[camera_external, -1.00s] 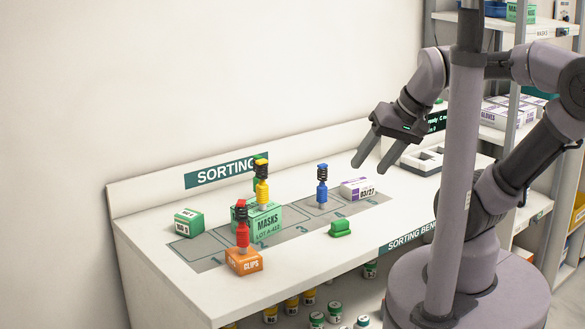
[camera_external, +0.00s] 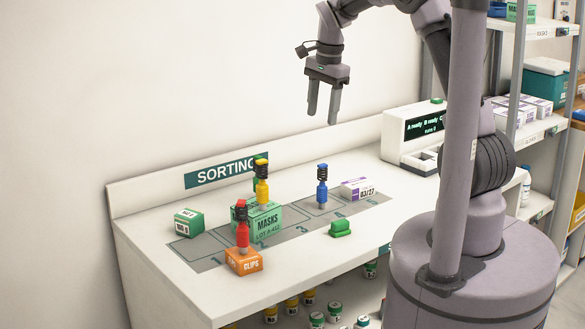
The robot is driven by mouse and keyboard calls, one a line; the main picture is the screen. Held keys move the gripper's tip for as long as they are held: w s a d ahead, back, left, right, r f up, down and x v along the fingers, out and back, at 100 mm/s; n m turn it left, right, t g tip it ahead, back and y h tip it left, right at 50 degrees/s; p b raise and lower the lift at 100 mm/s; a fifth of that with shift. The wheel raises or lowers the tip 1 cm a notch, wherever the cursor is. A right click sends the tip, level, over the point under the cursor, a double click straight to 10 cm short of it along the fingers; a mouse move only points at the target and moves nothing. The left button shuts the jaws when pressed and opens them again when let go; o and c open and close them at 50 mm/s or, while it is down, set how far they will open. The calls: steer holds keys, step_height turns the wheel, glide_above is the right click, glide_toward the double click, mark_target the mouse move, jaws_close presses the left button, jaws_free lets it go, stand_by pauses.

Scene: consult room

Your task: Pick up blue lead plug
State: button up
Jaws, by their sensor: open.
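The blue lead plug (camera_external: 322,188) stands upright on the grey numbered strip of the sorting bench, with a black top part and a blue body. My gripper (camera_external: 322,119) is open and empty, its two fingers pointing down. In the picture it is above the blue plug, with a clear gap between them. I cannot tell from this one view how exactly it lines up in depth.
A display unit (camera_external: 398,140) stands behind right.

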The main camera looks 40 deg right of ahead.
mark_target(322, 186)
steer(key=w+d+f+m, duration=0.1)
steer(key=f, duration=0.1)
steer(key=w+d+f+m+g, duration=0.1)
steer(key=w+d+f, duration=0.1)
steer(key=f, duration=0.1)
steer(key=w+d+f+m+p, duration=0.1)
steer(key=w+f, duration=0.1)
steer(key=shift+d+f+m, duration=0.15)
steer(key=shift+m, duration=0.15)
step_height(322, 186, down, 12)
steer(key=b, duration=0.3)
steer(key=f, duration=0.1)
steer(key=f+b, duration=0.1)
steer(key=f, duration=0.1)
steer(key=f+b, duration=0.1)
steer(key=f, duration=0.1)
steer(key=shift+s+f, duration=0.15)
steer(key=shift+s, duration=0.15)
steer(key=shift+c, duration=0.6)
jaws_close()
